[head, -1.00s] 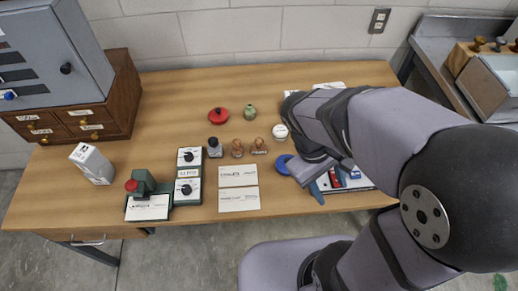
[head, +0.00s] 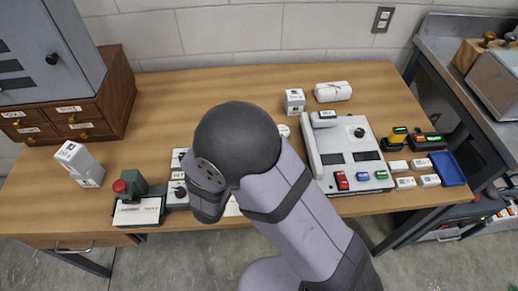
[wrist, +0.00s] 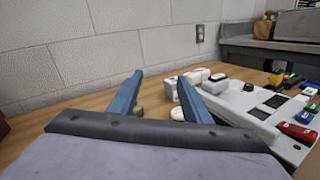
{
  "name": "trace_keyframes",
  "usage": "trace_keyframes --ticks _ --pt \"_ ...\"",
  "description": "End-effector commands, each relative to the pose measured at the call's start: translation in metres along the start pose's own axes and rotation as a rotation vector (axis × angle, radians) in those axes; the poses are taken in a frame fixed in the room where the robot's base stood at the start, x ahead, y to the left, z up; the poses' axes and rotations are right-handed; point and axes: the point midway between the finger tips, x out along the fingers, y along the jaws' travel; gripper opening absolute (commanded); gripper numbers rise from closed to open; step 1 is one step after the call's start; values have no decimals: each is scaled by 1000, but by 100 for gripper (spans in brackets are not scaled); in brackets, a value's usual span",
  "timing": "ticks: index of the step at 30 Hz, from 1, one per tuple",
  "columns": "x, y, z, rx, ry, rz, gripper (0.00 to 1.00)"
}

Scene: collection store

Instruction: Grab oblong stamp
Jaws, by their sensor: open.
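The wrist view shows my gripper (wrist: 160,80) with its two blue fingers spread apart and nothing held between them. In the head view my own arm covers the middle of the bench and hides the gripper. The oblong stamp does not show in either current view; the part of the bench where wooden-handled stamps stood earlier is behind my arm. In the wrist view a small green jar (wrist: 140,109) shows low between the fingers, and a round white tin (wrist: 177,113) shows beside the right finger.
A green machine with a red knob (head: 139,205) stands at the left front, near a white box (head: 80,163). A grey-white console (head: 345,145) carries red, blue and green blocks on the right. Small white boxes and a blue tray (head: 447,170) lie beyond it.

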Motion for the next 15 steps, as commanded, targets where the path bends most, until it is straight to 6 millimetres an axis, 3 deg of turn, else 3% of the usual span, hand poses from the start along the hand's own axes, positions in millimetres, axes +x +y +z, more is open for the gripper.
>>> trace_keyframes --ticks 3,9,15 --pt "0 -10 -34 -9 3 -2 44" --pt "0 -24 -84 -4 3 -4 44" --pt "0 -30 -110 1 1 -4 44"
